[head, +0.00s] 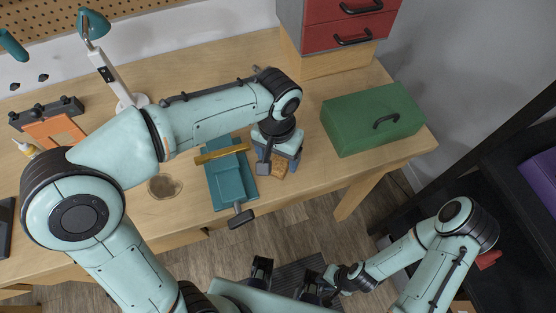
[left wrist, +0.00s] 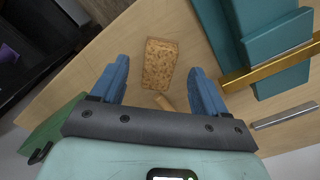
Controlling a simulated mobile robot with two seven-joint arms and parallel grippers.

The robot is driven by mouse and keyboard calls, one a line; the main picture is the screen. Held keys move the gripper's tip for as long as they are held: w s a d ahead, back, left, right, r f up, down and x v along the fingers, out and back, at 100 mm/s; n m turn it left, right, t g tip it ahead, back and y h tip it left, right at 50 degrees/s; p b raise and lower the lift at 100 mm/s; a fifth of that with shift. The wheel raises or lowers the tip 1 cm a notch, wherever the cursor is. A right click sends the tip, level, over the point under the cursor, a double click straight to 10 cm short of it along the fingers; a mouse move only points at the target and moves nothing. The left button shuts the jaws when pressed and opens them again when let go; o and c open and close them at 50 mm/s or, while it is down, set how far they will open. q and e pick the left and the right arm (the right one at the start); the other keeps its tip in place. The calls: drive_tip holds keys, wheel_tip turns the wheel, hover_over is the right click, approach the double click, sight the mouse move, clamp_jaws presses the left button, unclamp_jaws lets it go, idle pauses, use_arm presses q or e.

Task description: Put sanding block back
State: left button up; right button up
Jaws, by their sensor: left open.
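The sanding block appears to be a speckled tan, cork-like block (left wrist: 160,64) lying on the wooden bench in the left wrist view. In the head view only a small part of the block (head: 279,170) shows below my left gripper. My left gripper (head: 280,160) is open above it. In the left wrist view its two blue fingers stand on either side of the block, with gaps between. A small tan piece (left wrist: 164,103) lies just below the block in that view, partly hidden by the gripper. My right gripper (head: 338,277) is low, off the bench; its fingers are unclear.
A teal vise (head: 231,184) with a brass-coloured bar (head: 222,153) stands just left of my left gripper. A green toolbox (head: 372,118) sits at the right end of the bench (head: 190,215). A red drawer cabinet (head: 345,32), a lamp (head: 92,27) and an orange board (head: 55,131) stand farther back.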

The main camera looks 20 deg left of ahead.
sight(277, 165)
use_arm(q)
wheel_tip(277, 165, up, 8)
drive_tip(key=p, duration=0.1)
drive_tip(key=shift+f, duration=0.15)
idle(0.5)
